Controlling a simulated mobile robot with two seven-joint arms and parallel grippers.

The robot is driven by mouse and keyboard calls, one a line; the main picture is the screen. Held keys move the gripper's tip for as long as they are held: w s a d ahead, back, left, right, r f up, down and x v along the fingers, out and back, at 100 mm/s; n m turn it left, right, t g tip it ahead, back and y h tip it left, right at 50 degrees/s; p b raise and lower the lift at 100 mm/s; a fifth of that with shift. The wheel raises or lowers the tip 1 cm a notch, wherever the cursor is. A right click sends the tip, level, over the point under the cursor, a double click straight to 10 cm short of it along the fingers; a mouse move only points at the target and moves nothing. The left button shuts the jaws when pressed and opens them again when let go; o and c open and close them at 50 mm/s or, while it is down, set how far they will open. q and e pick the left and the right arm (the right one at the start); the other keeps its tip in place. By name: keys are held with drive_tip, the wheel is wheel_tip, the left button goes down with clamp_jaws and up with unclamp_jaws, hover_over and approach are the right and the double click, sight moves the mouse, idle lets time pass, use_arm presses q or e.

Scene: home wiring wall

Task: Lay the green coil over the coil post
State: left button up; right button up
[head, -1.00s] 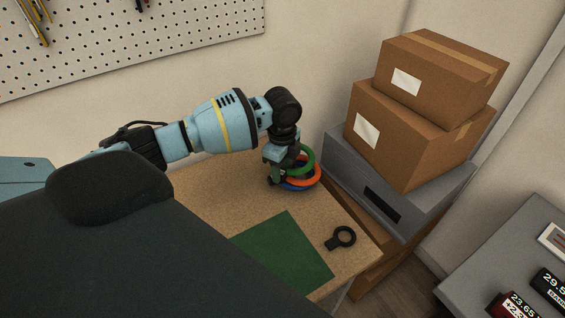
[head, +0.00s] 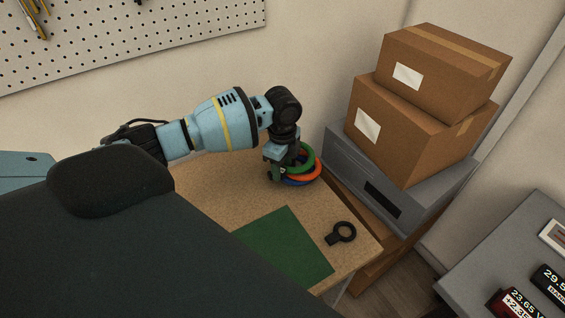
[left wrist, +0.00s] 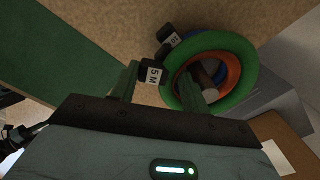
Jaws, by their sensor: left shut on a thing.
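The green coil (left wrist: 235,96) shows in the left wrist view, with a black tag marked 5 M (left wrist: 152,74) between the fingers. My left gripper (head: 276,176) is shut on the green coil (head: 306,160) by this tag side. The coil lies close above an orange coil (head: 314,172) and a blue coil (head: 297,183) at the far end of the bench. The coil post (left wrist: 209,70) shows as a rounded grey-brown end within the ring of the green coil. I cannot tell whether the green coil touches the orange one. My right gripper is out of view.
A green mat (head: 285,250) and a black ring-ended object (head: 342,234) lie on the wooden bench (head: 215,190). A grey case (head: 350,165) and cardboard boxes (head: 400,130) stand close right of the coils. A pegboard (head: 130,40) hangs on the wall behind.

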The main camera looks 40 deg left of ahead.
use_arm(q)
drive_tip(key=shift+f, duration=0.15)
drive_tip(key=o, duration=1.3)
drive_tip(key=shift+s, duration=0.1)
drive_tip(key=shift+r, duration=0.45)
wheel_tip(320, 180, up, 6)
drive_tip(key=shift+r+p, duration=0.1)
drive_tip(key=shift+p, duration=0.25)
drive_tip(key=shift+r, duration=0.4)
drive_tip(key=shift+s+f, duration=0.15)
